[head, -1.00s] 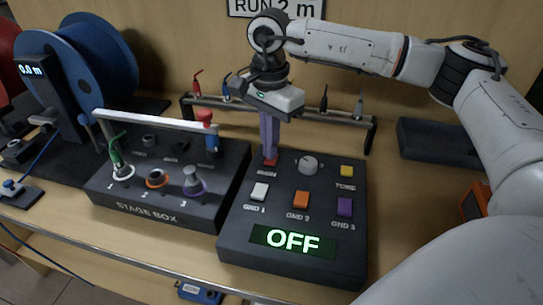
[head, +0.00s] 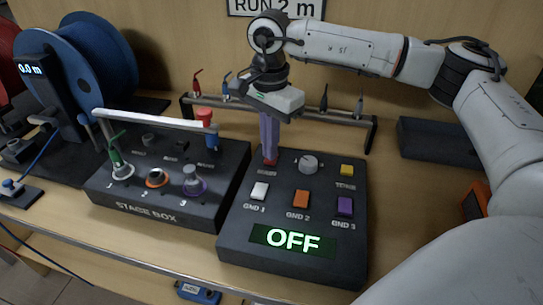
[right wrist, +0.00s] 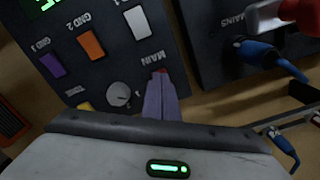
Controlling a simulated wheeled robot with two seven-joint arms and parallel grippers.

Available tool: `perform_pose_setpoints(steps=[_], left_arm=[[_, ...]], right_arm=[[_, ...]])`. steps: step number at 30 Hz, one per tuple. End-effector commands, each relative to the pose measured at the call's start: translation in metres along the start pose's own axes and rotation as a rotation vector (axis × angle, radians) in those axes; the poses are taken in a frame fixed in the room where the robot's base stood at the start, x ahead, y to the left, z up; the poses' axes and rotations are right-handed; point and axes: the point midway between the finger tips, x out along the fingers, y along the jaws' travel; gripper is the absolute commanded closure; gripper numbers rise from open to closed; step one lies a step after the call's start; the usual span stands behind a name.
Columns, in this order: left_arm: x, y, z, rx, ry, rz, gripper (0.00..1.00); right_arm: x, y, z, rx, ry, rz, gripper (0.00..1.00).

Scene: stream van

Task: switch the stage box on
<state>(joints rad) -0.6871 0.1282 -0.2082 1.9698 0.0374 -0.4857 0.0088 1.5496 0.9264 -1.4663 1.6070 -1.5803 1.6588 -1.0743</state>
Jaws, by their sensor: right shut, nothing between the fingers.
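The dark stage box (head: 150,212) stands left of centre, with numbered sockets, small controls and a pale raised bar. Right of it is a dark control box (head: 228,245) whose display (head: 292,240) reads OFF in green. A red button (head: 271,163) at its back left corner is partly hidden by my fingertips; it also shows in the right wrist view (right wrist: 159,71). My right gripper (head: 269,156) is shut and empty, pointing down at this button. I cannot tell whether it touches it. My left gripper is not in view.
White (head: 260,191), orange (head: 301,198), purple (head: 344,206) and yellow (head: 347,170) buttons and a grey knob (head: 308,165) surround the red one. A rack bar (head: 345,117) with cable plugs stands behind. A blue reel (head: 100,70) stands at the left, a dark tray (head: 440,143) at the right.

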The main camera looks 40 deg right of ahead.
Motion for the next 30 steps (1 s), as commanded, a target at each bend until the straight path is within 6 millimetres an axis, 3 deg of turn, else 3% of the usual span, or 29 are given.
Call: perform_pose_setpoints(steps=[30], left_arm=[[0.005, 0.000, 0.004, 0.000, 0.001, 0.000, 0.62]], right_arm=[[0.013, 0.000, 0.000, 0.000, 0.000, 0.002, 1.00]])
